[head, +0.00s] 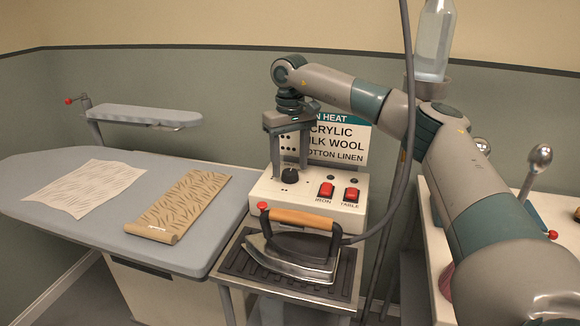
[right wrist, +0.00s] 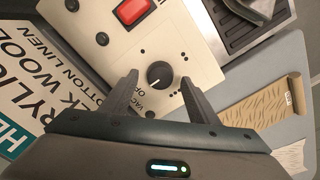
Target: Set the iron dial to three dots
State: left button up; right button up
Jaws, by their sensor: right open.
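My right gripper (head: 289,168) points down over the knob. Its two fingers (right wrist: 159,82) are open, one on each side of the knob in the picture, with nothing between them gripped. Contact with the knob cannot be told. My left gripper is in neither view.
A heat sign (head: 345,145) stands behind the box. Red iron (head: 326,190) and table (head: 351,194) switches sit right of the knob. The iron (head: 298,252) rests in front on its stand. The ironing board (head: 120,215) with two cloths is left. A grey hose (head: 407,130) hangs right.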

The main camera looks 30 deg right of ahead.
jog(key=shift+f, duration=0.85)
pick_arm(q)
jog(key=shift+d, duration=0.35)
pick_arm(e)
jog(key=c, duration=1)
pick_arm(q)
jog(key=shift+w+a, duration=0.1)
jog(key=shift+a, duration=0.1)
pick_arm(e)
jog(key=shift+c, duration=0.2)
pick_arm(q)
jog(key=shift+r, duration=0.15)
